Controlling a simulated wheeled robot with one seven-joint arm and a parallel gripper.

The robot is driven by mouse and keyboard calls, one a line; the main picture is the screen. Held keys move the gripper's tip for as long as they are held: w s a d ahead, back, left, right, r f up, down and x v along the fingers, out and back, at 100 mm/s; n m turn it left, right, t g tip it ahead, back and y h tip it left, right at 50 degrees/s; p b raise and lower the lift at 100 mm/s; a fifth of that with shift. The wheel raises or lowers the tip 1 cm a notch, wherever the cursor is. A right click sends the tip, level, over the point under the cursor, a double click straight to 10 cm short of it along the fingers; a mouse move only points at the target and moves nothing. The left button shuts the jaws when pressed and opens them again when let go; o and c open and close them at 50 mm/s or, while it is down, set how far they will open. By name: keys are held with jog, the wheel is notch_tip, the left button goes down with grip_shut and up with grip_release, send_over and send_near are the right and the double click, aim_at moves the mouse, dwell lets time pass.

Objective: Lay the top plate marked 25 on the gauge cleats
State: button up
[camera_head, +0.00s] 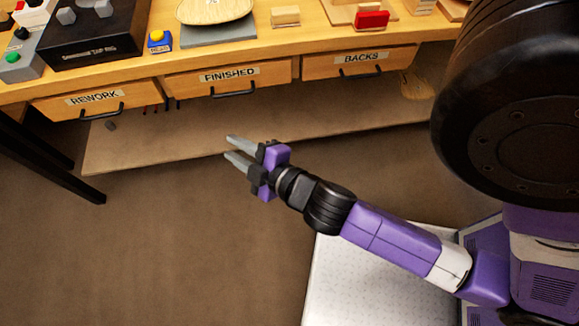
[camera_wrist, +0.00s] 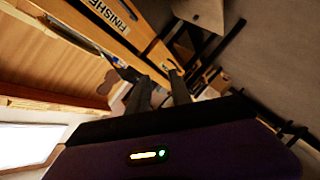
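A pale wooden plate (camera_head: 216,10) with a rounded end lies on a grey slab on the bench, cut off by the top edge of the head view. A dark mark shows on it, but I cannot read a number. I cannot make out gauge cleats in either view. My gripper (camera_head: 231,147) is in front of the bench, below the drawer fronts and apart from the plate. Its two grey fingers are apart with nothing between them. The fingers also show in the wrist view (camera_wrist: 160,92), pointing past the drawer marked FINISHED.
Drawers marked REWORK (camera_head: 95,99), FINISHED (camera_head: 230,76) and BACKS (camera_head: 360,60) are shut under the bench top. A black TAP RIG box (camera_head: 95,40), a yellow button (camera_head: 157,39) and a red block (camera_head: 371,20) stand on top. A low shelf (camera_head: 200,140) runs below; floor in front is clear.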

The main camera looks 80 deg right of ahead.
jog(key=s+a+r+m+y, duration=0.2)
jog(key=s+a+y, duration=0.1)
jog(key=s+a, duration=0.3)
jog(key=s+a+r+m+t+y, duration=0.1)
jog(key=s+a+r+m+y, duration=0.2)
jog(key=s+a, duration=0.3)
jog(key=shift+s+r+y, duration=0.15)
jog(key=shift+s+y, duration=0.25)
jog(key=shift+s, duration=0.75)
jog(key=shift+a, duration=0.1)
